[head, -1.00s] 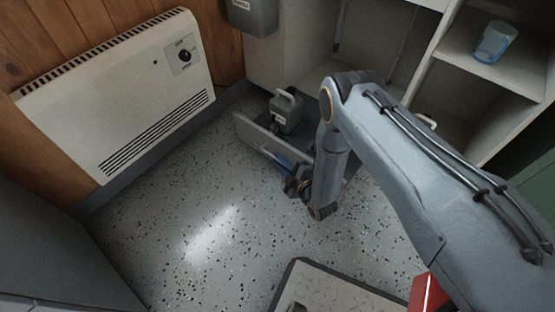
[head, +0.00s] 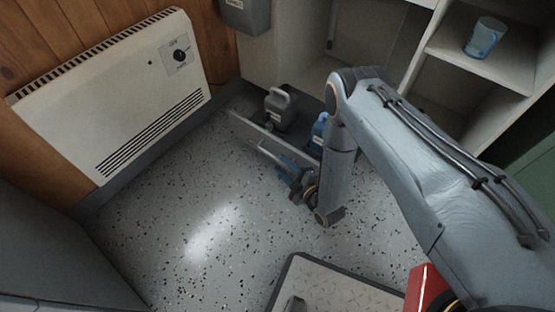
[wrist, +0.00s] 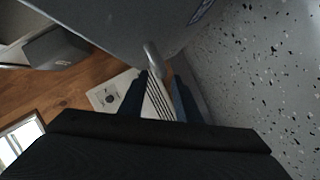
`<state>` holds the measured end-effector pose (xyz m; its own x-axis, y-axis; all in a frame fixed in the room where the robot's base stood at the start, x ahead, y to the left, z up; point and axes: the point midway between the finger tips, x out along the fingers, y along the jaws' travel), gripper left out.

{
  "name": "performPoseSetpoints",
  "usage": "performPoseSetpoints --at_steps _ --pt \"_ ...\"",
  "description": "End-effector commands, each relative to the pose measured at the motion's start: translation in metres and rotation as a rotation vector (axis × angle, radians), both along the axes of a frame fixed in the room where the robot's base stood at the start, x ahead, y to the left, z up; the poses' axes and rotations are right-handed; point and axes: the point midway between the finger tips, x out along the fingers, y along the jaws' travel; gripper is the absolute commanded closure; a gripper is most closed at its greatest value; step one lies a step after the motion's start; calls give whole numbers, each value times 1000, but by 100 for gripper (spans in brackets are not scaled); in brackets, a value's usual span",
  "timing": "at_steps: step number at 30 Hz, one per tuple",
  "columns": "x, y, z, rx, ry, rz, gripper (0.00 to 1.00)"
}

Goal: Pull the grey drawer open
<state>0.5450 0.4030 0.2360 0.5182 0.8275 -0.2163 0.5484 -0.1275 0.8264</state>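The grey drawer (head: 243,122) stands out from the base of the white unit in the head view. A grey canister and a blue object show in it or behind its front. In the wrist view the drawer front (wrist: 110,25) fills the top left as a large grey panel. Its metal handle (wrist: 152,58) sticks out just beyond my finger gap. My gripper (head: 270,155) is low by the drawer front, its two dark blue fingers apart (wrist: 160,95) in the wrist view. Whether the fingers touch the handle is not clear.
The grey canister (head: 281,108) and the blue object (head: 320,130) stand upright. A white heater (head: 120,95) hangs on the left wall. A blue cup (head: 485,38) is on a shelf. Speckled floor (head: 170,215) is clear before the drawer.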

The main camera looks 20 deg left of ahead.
Motion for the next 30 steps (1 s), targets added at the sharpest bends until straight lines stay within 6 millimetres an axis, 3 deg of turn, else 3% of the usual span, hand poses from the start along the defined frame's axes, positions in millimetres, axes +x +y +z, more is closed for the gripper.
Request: performPoseSetpoints --at_steps 8,30 --pt "-13 -21 6 0 0 0 70" --pt "-13 -21 6 0 0 0 70"
